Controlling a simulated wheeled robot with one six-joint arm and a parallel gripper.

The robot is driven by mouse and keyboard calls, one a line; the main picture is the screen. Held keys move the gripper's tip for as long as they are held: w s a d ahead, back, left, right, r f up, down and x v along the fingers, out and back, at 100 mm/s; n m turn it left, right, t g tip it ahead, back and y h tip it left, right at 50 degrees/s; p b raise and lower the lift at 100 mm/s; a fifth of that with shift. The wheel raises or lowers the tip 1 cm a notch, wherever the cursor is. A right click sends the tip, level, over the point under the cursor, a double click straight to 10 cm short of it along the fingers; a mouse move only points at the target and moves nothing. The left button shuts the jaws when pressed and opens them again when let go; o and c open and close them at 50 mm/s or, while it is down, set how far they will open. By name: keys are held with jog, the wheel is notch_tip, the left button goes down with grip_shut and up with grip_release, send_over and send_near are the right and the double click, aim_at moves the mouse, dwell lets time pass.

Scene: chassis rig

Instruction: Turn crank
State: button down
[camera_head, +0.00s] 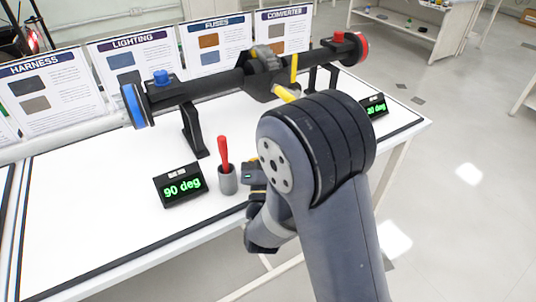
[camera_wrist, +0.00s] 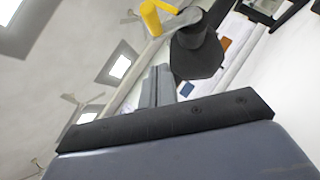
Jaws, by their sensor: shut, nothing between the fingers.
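The rig is a black horizontal axle (camera_head: 215,84) on black stands over a white table (camera_head: 95,205). It has a blue-rimmed wheel (camera_head: 134,105) at the left end and a red-rimmed wheel (camera_head: 360,47) at the right end. Near its middle are a yellow upright bar (camera_head: 294,68) and a yellow grip (camera_head: 285,93), partly behind my arm; I cannot tell exactly how they join the crank. Yellow and black rig parts also show in the wrist view, where a yellow grip (camera_wrist: 151,17) lies beyond my gripper (camera_wrist: 158,85). My gripper is shut and empty, apart from the yellow grip.
A display reading "90 deg" (camera_head: 180,186) and a grey cup (camera_head: 228,180) with a red-handled tool (camera_head: 223,153) stand on the front of the table. A second display (camera_head: 375,106) is partly hidden by my arm. Sign boards (camera_head: 215,46) line the back.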

aim_at(282, 98)
jog(key=w+d+r, duration=0.2)
jog(key=w+r, duration=0.2)
jog(key=shift+w+d+r+p, duration=0.15)
jog(key=shift+w+r+p, duration=0.05)
jog(key=shift+r+p, duration=0.2)
jog(key=shift+w+d+r+m+g+h+p, duration=0.15)
jog(key=shift+r+m+g+h+p, duration=0.15)
jog(key=shift+r+m+p, duration=0.15)
jog(key=shift+d+r+m+g+h+p, duration=0.1)
jog(key=shift+r+m+g+h+p, duration=0.1)
jog(key=shift+r+m+h+p, duration=0.25)
jog(key=shift+f, duration=0.15)
jog(key=shift+f+b, duration=0.1)
jog(key=shift+b, duration=0.25)
